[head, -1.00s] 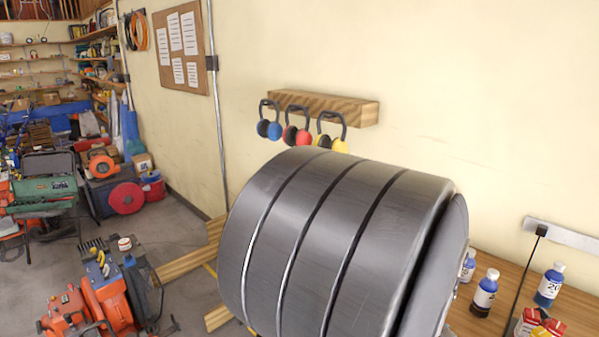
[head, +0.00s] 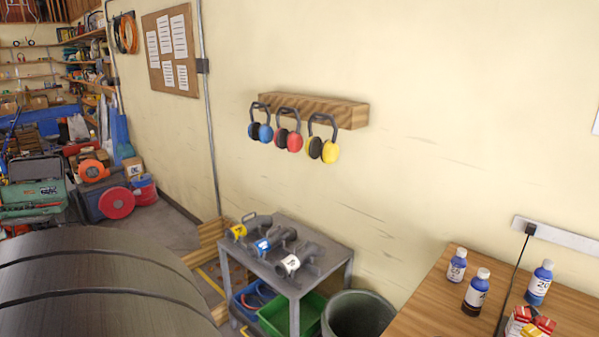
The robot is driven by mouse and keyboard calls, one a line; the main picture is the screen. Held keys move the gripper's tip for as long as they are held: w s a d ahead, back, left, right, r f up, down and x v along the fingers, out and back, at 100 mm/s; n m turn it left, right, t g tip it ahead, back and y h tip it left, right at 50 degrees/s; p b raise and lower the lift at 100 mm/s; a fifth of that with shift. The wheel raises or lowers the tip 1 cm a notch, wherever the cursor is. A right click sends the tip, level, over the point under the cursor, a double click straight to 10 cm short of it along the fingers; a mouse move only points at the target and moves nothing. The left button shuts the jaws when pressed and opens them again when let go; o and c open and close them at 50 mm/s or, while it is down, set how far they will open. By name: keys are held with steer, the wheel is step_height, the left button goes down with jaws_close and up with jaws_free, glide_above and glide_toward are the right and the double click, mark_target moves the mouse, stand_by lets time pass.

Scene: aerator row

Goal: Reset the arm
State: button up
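My gripper is not in view. A large dark grey ribbed cylinder fills the lower left of the head view; it looks like part of my own arm, close to the camera. It hides the floor and whatever stands behind it there.
A grey metal table (head: 341,256) holds several tools with yellow, blue and white labels. Below it are a blue bin (head: 250,299) and a green bin (head: 291,316); a dark barrel (head: 358,316) stands beside it. A wooden bench (head: 430,300) carries bottles (head: 482,283). Ear defenders (head: 288,135) hang on the wall.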

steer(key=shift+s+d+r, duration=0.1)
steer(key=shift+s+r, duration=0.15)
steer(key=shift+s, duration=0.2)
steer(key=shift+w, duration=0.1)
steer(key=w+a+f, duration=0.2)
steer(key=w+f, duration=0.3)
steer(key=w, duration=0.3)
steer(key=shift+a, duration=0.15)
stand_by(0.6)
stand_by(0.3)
